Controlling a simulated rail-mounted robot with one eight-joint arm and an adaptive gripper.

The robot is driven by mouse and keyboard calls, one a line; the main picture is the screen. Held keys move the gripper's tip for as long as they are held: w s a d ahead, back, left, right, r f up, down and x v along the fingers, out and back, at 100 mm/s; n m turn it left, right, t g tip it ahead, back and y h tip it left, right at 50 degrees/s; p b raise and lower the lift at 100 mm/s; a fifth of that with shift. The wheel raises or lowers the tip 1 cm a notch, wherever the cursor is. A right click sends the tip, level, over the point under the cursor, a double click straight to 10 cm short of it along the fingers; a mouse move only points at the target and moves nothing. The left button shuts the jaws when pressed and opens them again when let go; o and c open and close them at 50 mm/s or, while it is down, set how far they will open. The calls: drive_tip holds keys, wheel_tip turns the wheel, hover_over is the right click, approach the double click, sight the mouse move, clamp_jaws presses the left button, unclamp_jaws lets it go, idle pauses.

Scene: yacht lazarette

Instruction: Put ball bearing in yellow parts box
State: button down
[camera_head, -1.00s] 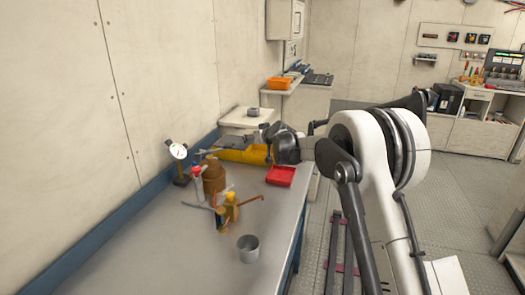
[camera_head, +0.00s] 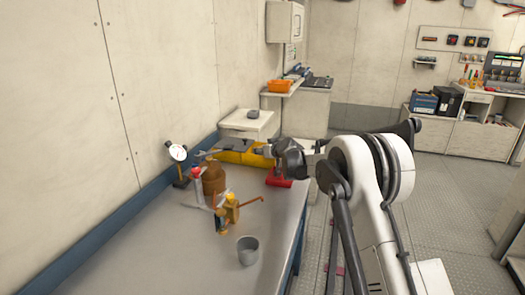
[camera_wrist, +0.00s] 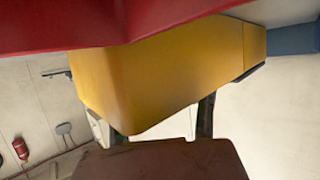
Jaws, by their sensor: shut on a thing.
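The yellow parts box (camera_head: 232,156) sits at the far end of the workbench, against the wall; it fills the middle of the wrist view (camera_wrist: 160,85), very close. My gripper (camera_head: 268,151) is at the box's right end, above a red tray (camera_head: 279,183). The red surface across the top of the wrist view (camera_wrist: 150,18) looks like this tray. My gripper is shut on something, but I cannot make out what. Its dark fingers show only partly in the wrist view, beside the yellow box. I cannot make out the ball bearing; any contact with the box is unclear.
On the bench are a dial gauge (camera_head: 179,155), a brown bottle (camera_head: 213,180), several small bottles and tools, and a grey cup (camera_head: 248,250). A white box (camera_head: 247,124) stands beyond the bench. The near part of the bench is clear.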

drive_tip(key=shift+s+f+b, duration=0.15)
drive_tip(key=shift+f+b, duration=0.35)
drive_tip(key=shift+f, duration=0.1)
drive_tip(key=c, duration=1.3)
unclamp_jaws()
drive_tip(key=shift+f, duration=0.1)
drive_tip(key=shift+r+p, duration=0.5)
drive_tip(key=s+d+r+m+g+h, duration=0.1)
drive_tip(key=s+d+r, duration=0.5)
drive_tip(key=s, duration=0.6)
drive_tip(key=s+d+r+m+h, duration=0.1)
drive_tip(key=s+d+r, duration=0.45)
drive_tip(key=s, duration=0.65)
drive_tip(key=s+d+r+g+h, duration=0.1)
drive_tip(key=s+d+r, duration=0.5)
drive_tip(key=s, duration=0.5)
drive_tip(key=s+d+f+m+h, duration=0.1)
drive_tip(key=s+d+f, duration=0.1)
drive_tip(key=s, duration=0.8)
drive_tip(key=s+d+f+m+g+h, duration=0.1)
drive_tip(key=s+d, duration=0.4)
drive_tip(key=s, duration=0.6)
drive_tip(key=s+d+f+m+g+h, duration=0.1)
drive_tip(key=s+d+f, duration=0.3)
drive_tip(key=s, duration=0.6)
drive_tip(key=shift+s+f+m+h+p, duration=0.4)
drive_tip(key=shift+f+m+h, duration=0.2)
drive_tip(key=shift+m, duration=0.1)
